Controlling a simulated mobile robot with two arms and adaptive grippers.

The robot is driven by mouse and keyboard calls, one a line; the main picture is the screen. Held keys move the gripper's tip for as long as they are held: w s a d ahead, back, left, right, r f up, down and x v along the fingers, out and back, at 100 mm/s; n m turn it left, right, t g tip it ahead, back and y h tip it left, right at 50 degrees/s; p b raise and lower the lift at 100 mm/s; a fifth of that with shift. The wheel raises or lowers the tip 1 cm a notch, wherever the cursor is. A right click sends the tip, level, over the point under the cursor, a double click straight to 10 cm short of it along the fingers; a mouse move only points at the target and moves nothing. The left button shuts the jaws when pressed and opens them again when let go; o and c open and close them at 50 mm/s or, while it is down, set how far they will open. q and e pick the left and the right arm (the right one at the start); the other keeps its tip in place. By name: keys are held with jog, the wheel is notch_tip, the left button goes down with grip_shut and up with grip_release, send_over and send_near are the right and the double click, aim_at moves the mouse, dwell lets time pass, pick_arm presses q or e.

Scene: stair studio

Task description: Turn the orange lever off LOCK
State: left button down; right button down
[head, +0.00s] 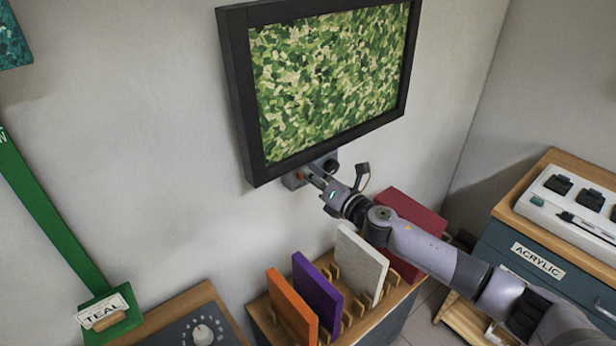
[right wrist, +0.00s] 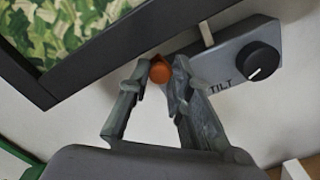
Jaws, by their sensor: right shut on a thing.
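The orange lever (right wrist: 160,72) shows as a rounded orange end between the fingertips of my right gripper (right wrist: 158,78) in the right wrist view. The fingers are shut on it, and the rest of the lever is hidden. It sits on a grey control plate (right wrist: 232,62) under the framed screen. In the head view a small orange bit (head: 300,176) shows at the tips of my right gripper (head: 311,177). A black knob (right wrist: 262,61) marked TILT is on the plate's right. No LOCK label is legible. My left gripper is not in view.
The black-framed green-patterned screen (head: 330,75) hangs just above the gripper. Below stands a rack with orange (head: 292,305), purple (head: 318,288) and pale (head: 361,262) panels, and a red block (head: 411,220). An ACRYLIC drawer cabinet (head: 540,262) is at the right.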

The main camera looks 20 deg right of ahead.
jog(key=shift+w+d+f+m, duration=0.1)
jog(key=shift+d+m, duration=0.25)
jog(key=shift+m, duration=0.6)
jog(key=shift+w+d+m, duration=0.15)
jog(key=shift+d+m, duration=0.15)
jog(key=shift+m, duration=0.6)
jog(key=shift+w+d+f+m, duration=0.1)
jog(key=shift+d+m, duration=0.25)
jog(key=shift+m, duration=0.6)
jog(key=shift+p, duration=0.3)
jog(key=c, duration=1.5)
grip_release()
jog(key=shift+d+r, duration=0.1)
jog(key=shift+o, duration=0.2)
jog(key=v, duration=0.8)
